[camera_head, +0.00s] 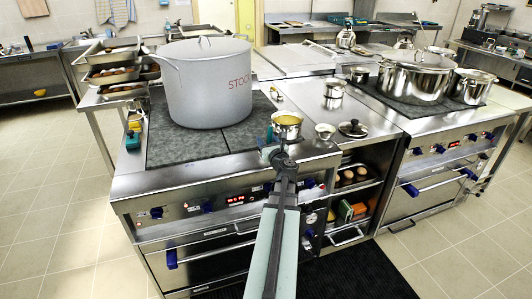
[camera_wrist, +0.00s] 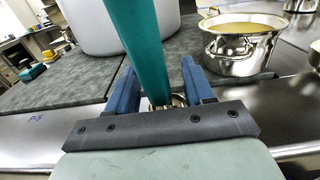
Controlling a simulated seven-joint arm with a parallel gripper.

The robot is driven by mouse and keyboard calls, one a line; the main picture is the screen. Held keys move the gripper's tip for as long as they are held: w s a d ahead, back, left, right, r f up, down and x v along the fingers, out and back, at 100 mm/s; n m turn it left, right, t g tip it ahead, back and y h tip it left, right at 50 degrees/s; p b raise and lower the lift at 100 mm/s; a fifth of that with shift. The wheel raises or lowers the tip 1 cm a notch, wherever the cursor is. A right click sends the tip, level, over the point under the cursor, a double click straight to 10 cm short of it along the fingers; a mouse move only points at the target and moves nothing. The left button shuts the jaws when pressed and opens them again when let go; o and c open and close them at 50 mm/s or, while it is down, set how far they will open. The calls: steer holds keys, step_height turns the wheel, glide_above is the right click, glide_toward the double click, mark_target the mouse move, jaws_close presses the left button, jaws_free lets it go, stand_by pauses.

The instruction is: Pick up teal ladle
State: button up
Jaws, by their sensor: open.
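The teal ladle's handle (camera_wrist: 140,45) shows in the wrist view, slanting from the top edge down between my gripper's two blue fingers (camera_wrist: 158,70). The fingers are apart, one on each side of the handle, and I cannot tell whether either touches it. The handle's lower end and a bit of shiny metal there are partly hidden by my gripper's dark bar. In the head view my gripper (camera_head: 283,155) is over the front edge of the near stove, and I cannot make out the ladle there.
A large grey stockpot (camera_head: 207,85) stands on the dark cooktop behind my gripper. A small metal pot of yellow liquid (camera_head: 287,124) is just beyond the gripper; it also shows at right in the wrist view (camera_wrist: 242,48).

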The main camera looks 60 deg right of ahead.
steer(key=shift+w+d, duration=0.2)
steer(key=shift+d, duration=0.05)
steer(key=shift+c, duration=0.5)
jaws_close()
